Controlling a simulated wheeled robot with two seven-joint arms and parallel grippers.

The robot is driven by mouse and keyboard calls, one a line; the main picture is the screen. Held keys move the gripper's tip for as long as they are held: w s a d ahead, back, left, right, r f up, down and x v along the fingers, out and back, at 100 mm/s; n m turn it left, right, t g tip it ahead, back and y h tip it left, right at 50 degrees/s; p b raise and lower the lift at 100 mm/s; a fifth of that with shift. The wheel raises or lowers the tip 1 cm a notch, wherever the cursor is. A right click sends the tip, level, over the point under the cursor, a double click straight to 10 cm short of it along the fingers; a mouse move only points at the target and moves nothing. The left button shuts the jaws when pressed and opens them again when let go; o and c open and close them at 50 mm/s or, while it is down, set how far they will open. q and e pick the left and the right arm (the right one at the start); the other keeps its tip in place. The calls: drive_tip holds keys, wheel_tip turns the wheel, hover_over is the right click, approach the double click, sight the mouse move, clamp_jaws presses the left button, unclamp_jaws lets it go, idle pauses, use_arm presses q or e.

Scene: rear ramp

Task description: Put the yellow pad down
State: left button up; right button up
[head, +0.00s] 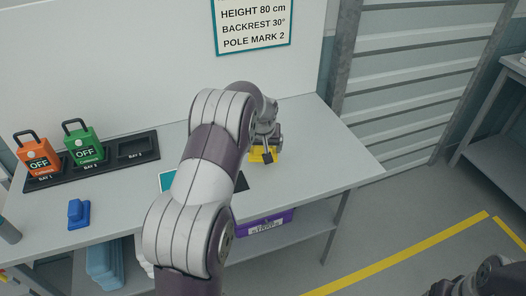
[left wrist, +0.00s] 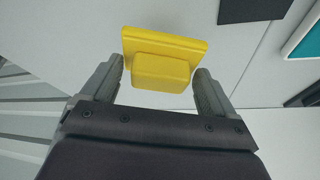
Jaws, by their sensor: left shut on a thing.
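The yellow pad (left wrist: 165,70) has a flat plate and a raised block. It sits between the two fingers of my left gripper (left wrist: 160,76) in the left wrist view. In the head view my left gripper (head: 266,148) is over the right part of the grey table (head: 320,150), shut on the pad (head: 256,156), which is partly hidden by the fingers. I cannot tell whether the pad touches the table top. A dark part of my right arm shows at the lower right of the head view; its jaws cannot be made out.
A blue block (head: 78,213) is at the front left. My arm covers part of a teal-and-white card (head: 167,181). A purple bin (head: 262,225) is below. Table is clear right of the pad.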

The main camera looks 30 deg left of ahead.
use_arm(q)
drive_tip(key=shift+a+f+p, duration=0.15)
drive_tip(key=shift+f, duration=1)
drive_tip(key=shift+a+f+p, duration=0.15)
drive_tip(key=shift+f, duration=0.95)
drive_tip(key=o, duration=0.7)
drive_tip(key=shift+o, duration=0.4)
drive_tip(key=shift+d+r, duration=0.1)
drive_tip(key=shift+r, duration=0.15)
drive_tip(key=v, duration=1.2)
drive_tip(key=s+d+f+m+g+h, duration=0.1)
drive_tip(key=s+d+m, duration=0.1)
drive_tip(key=s+d, duration=0.5)
drive_tip(key=s+d+f+m+g+h, duration=0.1)
drive_tip(key=s+d, duration=0.7)
drive_tip(key=s, duration=0.8)
drive_tip(key=f+m, duration=0.1)
drive_tip(key=m, duration=0.1)
drive_tip(key=shift+s+m+g, duration=0.15)
drive_tip(key=shift+m+g, duration=0.15)
